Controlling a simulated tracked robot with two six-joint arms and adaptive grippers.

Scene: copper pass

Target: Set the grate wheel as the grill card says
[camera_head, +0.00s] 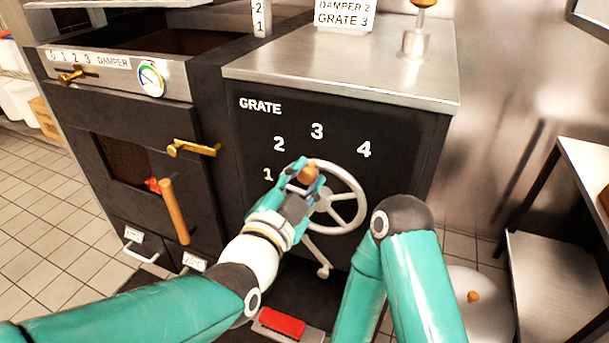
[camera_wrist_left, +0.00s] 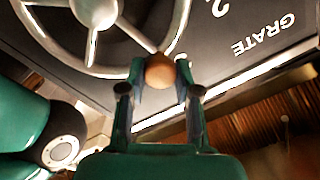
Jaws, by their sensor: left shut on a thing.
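The pale grate wheel (camera_head: 351,180) is on the dark front panel, under the word GRATE and the numbers 1 to 4. Its brown knob (camera_head: 309,174) stands at the wheel's upper left, below the 2 and 3; I cannot tell exactly which number it lines up with. My left gripper (camera_head: 306,177) is shut on the knob. In the left wrist view, the knob (camera_wrist_left: 160,72) sits between the two fingertips, beside the wheel's rim and spokes (camera_wrist_left: 95,12). A white card (camera_head: 344,15) on the steel top reads "DAMPER 2 GRATE 3". My right gripper is not in view.
The grill's damper scale (camera_head: 90,60) and round gauge (camera_head: 151,79) are at the upper left. A brass latch (camera_head: 193,148) and wooden handle (camera_head: 175,211) stick out left of the wheel. A red block (camera_head: 282,322) lies low in front. A steel shelf (camera_head: 550,275) stands right.

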